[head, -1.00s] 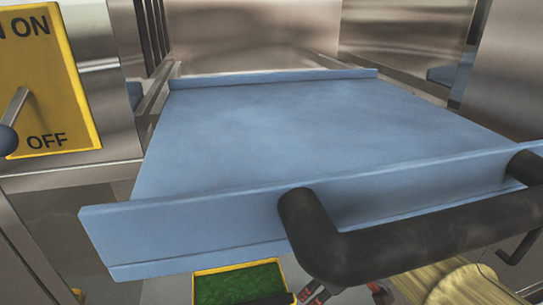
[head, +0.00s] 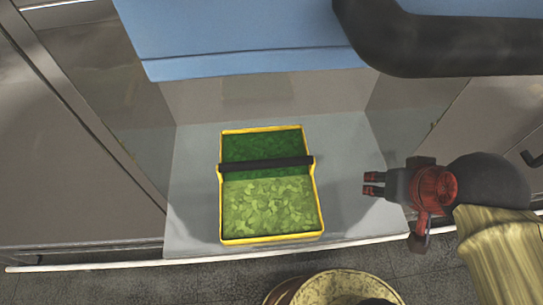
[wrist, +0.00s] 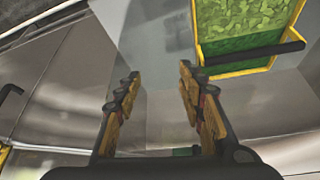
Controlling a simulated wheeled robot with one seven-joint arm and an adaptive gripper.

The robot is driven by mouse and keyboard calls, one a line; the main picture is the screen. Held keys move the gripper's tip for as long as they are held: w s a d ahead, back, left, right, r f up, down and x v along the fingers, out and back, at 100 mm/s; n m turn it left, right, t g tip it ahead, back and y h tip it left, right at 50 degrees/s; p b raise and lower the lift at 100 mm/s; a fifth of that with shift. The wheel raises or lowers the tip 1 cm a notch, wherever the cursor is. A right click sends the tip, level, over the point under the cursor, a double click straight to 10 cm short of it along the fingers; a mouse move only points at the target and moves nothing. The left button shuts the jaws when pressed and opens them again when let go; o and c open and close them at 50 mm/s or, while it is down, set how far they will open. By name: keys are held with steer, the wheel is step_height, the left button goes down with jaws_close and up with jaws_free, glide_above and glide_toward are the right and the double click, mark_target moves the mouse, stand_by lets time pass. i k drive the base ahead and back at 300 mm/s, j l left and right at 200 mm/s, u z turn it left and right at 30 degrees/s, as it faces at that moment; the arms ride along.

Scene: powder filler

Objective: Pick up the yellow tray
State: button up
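The yellow tray (head: 270,239) sits on a grey shelf below the blue drawer in the head view. It holds dark green matter in its far part and light green leafy matter in its near part. A black bar handle (head: 266,164) crosses over its middle. My gripper (head: 374,184) is to the right of the tray, pointing left towards it, with a gap between. In the wrist view the tray (wrist: 244,67) is at the upper right, beyond the fingers. The fingers of my gripper (wrist: 157,85) are apart, with nothing between them.
The blue drawer (head: 230,40) with its thick black handle (head: 430,48) overhangs the back of the grey shelf (head: 190,190). Metal cabinet walls stand on both sides. The shelf's front edge is just before the tray.

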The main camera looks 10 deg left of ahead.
mark_target(268, 192)
steer(key=i+j+u, duration=0.1)
steer(key=j+u, duration=0.2)
steer(key=j, duration=2.05)
